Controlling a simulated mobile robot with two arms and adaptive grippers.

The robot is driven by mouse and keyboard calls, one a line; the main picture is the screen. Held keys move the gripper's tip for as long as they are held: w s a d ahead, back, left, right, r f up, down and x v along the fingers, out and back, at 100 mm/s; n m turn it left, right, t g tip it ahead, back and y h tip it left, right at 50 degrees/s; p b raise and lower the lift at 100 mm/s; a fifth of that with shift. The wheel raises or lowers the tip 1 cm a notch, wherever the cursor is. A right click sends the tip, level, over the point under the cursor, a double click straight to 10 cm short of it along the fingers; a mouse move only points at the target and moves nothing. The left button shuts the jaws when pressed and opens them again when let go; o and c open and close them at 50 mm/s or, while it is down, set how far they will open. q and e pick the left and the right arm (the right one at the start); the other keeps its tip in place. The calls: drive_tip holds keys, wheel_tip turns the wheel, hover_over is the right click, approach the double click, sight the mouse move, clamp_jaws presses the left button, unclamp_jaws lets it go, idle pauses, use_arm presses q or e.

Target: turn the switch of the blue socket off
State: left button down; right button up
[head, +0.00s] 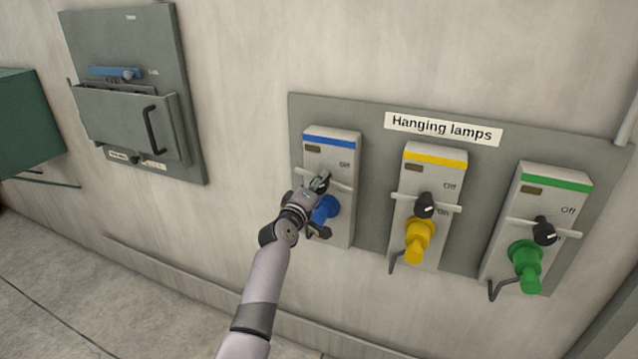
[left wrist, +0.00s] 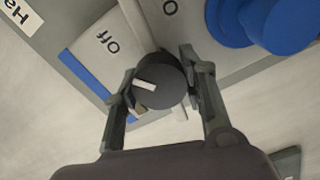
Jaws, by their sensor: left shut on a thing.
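The blue socket (head: 333,158) is a pale box with a blue stripe on top, at the left of the grey panel. My left gripper (head: 320,182) is at its front, hiding most of the switch in the head view. In the left wrist view, the gripper's fingers (left wrist: 158,68) are on either side of the switch, a round black knob (left wrist: 170,75), and shut on it. The knob's white mark points left in that view. The "Off" label (left wrist: 108,42) is beside the knob. The blue plug (head: 326,208) sits below it. My right gripper is not in view.
The yellow socket (head: 438,172) and green socket (head: 553,190) stand to the right under the "Hanging lamps" sign (head: 443,128), with plugs and white bars jutting out. A grey wall box (head: 125,120) with a handle is at the left. Bare wall (head: 245,150) lies between.

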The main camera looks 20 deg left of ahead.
use_arm(q)
drive_tip(key=shift+n, duration=1)
drive_tip(key=c, duration=1.4)
unclamp_jaws()
drive_tip(key=o, duration=0.4)
drive_tip(key=s, duration=1.2)
drive_tip(key=shift+a, duration=0.25)
